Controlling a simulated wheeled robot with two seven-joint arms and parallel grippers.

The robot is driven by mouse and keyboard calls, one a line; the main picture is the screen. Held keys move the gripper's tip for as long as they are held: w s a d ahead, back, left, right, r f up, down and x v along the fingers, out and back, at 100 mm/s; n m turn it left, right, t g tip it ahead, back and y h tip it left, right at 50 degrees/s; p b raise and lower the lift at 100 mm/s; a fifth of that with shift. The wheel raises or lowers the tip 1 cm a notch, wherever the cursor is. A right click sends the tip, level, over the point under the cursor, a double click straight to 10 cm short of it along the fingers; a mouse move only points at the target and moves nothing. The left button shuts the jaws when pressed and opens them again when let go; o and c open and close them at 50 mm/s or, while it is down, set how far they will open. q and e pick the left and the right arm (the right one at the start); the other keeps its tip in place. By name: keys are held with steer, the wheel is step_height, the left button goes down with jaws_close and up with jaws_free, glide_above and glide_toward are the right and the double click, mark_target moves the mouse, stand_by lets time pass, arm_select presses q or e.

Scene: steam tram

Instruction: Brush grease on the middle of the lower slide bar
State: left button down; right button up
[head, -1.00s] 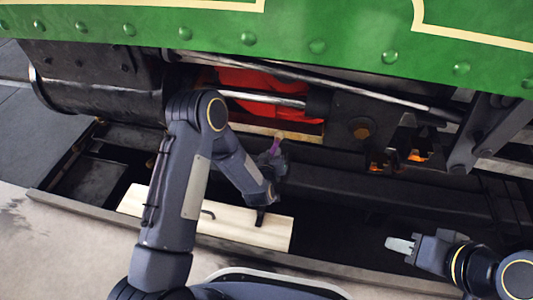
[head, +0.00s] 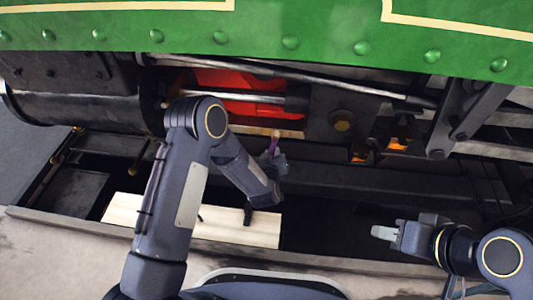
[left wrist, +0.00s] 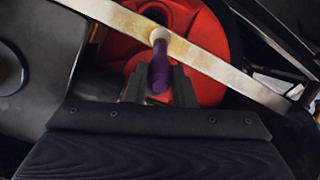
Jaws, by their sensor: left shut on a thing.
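My left gripper (head: 273,160) is shut on a brush with a purple handle (left wrist: 160,73). The brush's pale tip (left wrist: 158,36) points away from the gripper and overlaps the lower slide bar (left wrist: 205,61) in the left wrist view; I cannot tell if it touches. The bar is a flat, cream-coloured strip running diagonally there. In the head view it is a thin pale strip (head: 250,130) below the red part, partly hidden by my left arm, with the brush tip towards its right end. My right gripper (head: 383,232) is away to the lower right, holding nothing visible; its finger gap is unclear.
A bright steel rod (head: 235,94) runs above the bar, in front of a red part (head: 250,78). A dark cylinder (head: 85,102) lies to the left. A pale wooden board (head: 235,228) lies below my left forearm. The green side panel (head: 320,25) overhangs the top.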

arm_select(q)
steer(key=d, duration=0.9)
steer(key=shift+s+d, duration=0.2)
steer(key=shift+d, duration=0.1)
stand_by(0.4)
steer(key=shift+a, duration=0.1)
steer(key=a, duration=2.2)
steer(key=shift+w, duration=0.4)
stand_by(0.9)
steer(key=shift+a, duration=0.1)
steer(key=s, duration=0.6)
stand_by(0.3)
steer(key=shift+a, duration=0.1)
